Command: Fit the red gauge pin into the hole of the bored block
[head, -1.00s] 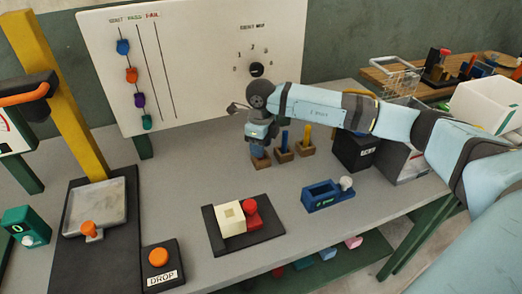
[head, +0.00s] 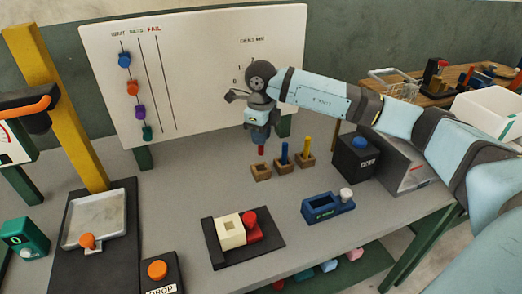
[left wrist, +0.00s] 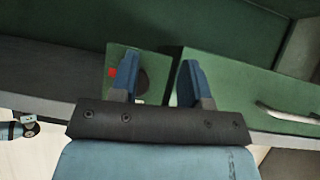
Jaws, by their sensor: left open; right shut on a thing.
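My right gripper (head: 260,139) is shut on the red gauge pin (head: 261,150). The pin points down and hangs above the empty left wooden holder (head: 261,173), apart from it. The bored block (head: 230,232) is cream with a square-looking recess on top. It sits on a black base in front of the right gripper, beside a red part with a round knob (head: 249,218). My left gripper (left wrist: 158,82) is open and empty in the left wrist view, facing green panels. It is not in the head view.
Two more wooden holders carry a blue pin (head: 284,150) and a yellow pin (head: 307,148). A blue fixture (head: 328,208) stands right of the block. A black box with a blue button (head: 357,155) stands behind. Grey table is clear between holders and block.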

